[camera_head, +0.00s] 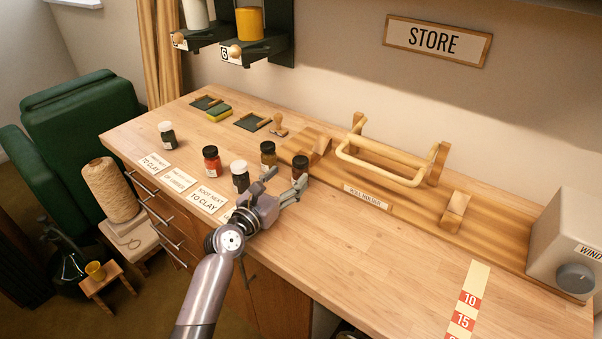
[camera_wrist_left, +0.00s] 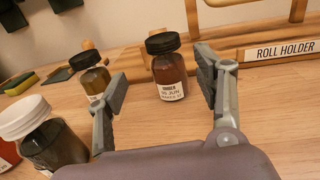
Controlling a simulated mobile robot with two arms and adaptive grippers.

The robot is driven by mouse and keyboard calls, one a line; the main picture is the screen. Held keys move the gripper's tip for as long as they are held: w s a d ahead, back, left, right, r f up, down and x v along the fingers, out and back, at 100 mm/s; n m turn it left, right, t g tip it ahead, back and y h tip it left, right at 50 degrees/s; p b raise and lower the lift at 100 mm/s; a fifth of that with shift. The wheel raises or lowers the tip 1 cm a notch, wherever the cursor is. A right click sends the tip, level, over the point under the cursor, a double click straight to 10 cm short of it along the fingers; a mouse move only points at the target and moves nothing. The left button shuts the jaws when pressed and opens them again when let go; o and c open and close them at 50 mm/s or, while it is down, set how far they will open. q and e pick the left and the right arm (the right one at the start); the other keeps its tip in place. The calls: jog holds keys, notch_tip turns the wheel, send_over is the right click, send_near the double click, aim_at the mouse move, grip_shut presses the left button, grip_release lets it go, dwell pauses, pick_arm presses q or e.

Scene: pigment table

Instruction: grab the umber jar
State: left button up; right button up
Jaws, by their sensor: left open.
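The umber jar (camera_wrist_left: 169,75) is a reddish-brown glass jar with a black lid and a white label reading "UMBER". It stands upright on the wooden table. In the head view the umber jar (camera_head: 300,165) is the rightmost of the jars, just beyond my left gripper (camera_head: 284,184). My left gripper is open and holds nothing. In the left wrist view its fingers spread to the left and right of the umber jar, which appears between them and a little ahead. Whether the fingertips are level with the jar is hard to tell. My right gripper does not show.
An olive-brown jar (camera_head: 268,154) and a white-lidded dark jar (camera_head: 240,178) stand close to the left of the gripper. A red jar (camera_head: 211,160) and another dark jar (camera_head: 167,136) stand farther left. The roll holder (camera_head: 400,205) lies behind right.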

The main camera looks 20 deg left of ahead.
aim_at(297, 170)
pick_arm(q)
jog(key=shift+d+r+x, duration=0.1)
jog(key=shift+d+x, duration=0.05)
jog(key=shift+x, duration=1.4)
jog(key=shift+d+r+x, duration=0.1)
jog(key=shift+d+x, duration=0.1)
jog(key=shift+x, duration=1.35)
jog(key=shift+s, duration=0.15)
jog(key=c, duration=1.4)
